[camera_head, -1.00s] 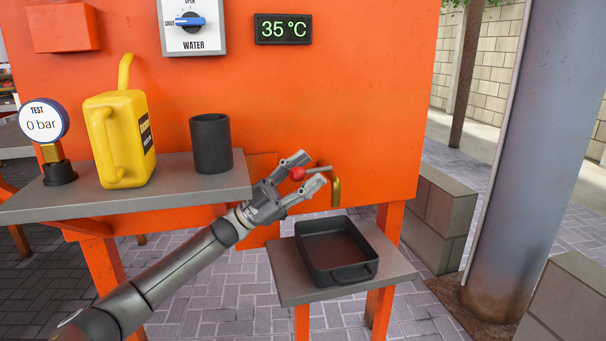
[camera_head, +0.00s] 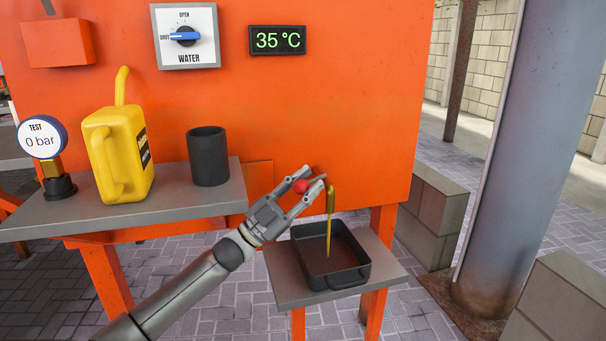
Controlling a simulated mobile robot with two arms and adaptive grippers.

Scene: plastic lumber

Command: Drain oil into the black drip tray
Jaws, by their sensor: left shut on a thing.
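The black drip tray (camera_head: 364,277) sits on a small grey stand (camera_head: 290,293) below the drain. A brass spout (camera_head: 331,197) comes out of the orange machine above the tray. A thin golden-brown stream of oil (camera_head: 328,238) falls from the spout into the tray. My left gripper (camera_head: 308,182) is shut on the red knob (camera_head: 301,186) of the drain valve's lever, just left of the spout. The lever is partly hidden by the fingers. My right gripper is not in view.
A grey shelf (camera_head: 200,203) on the left holds a yellow oil can (camera_head: 127,160), a dark cup (camera_head: 208,157) and a test gauge (camera_head: 43,140) reading 0 bar. The orange panel carries a water switch (camera_head: 185,37) and a 35 °C display (camera_head: 278,40). A grey column (camera_head: 520,150) stands at right.

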